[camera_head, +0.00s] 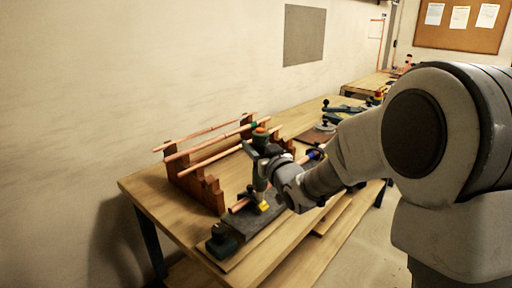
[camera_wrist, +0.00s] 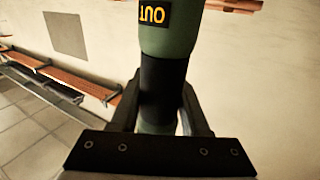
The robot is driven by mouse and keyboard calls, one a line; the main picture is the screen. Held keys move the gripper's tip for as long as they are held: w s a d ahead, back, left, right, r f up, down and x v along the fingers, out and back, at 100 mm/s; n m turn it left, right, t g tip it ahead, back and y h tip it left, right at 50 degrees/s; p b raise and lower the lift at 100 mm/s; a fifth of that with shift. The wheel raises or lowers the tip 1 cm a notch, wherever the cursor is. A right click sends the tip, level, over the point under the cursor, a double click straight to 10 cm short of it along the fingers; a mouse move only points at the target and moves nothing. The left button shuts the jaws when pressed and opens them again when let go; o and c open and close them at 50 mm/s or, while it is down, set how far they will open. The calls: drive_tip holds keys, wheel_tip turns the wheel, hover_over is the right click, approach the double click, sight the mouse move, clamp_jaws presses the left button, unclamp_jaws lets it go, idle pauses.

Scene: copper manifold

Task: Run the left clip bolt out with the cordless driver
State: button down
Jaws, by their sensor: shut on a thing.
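In the head view the driver's lower end is above a dark fixture (camera_head: 235,228) near the table's front edge, close to a yellow piece (camera_head: 264,206) there. The left clip bolt is too small or hidden to tell, and so is whether the driver tip touches it.
A stepped wooden rack (camera_head: 207,192) holding copper pipes (camera_head: 205,133) stands behind and left of the driver. A short copper pipe (camera_head: 240,205) shows at the fixture. More tools (camera_head: 343,108) lie farther along the wooden table (camera_head: 142,188). The wall is close behind.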

drive_tip(key=shift+s+f+b, duration=0.1)
drive_tip(key=shift+f+b, duration=0.2)
idle(0.6)
drive_tip(key=shift+r+b, duration=0.1)
drive_tip(key=shift+b, duration=0.2)
idle(1.0)
drive_tip(key=shift+r, duration=0.1)
wheel_tip(320, 180, up, 7)
drive_tip(key=p, duration=0.3)
drive_tip(key=shift+f, duration=0.2)
idle(0.5)
drive_tip(key=shift+w, duration=0.2)
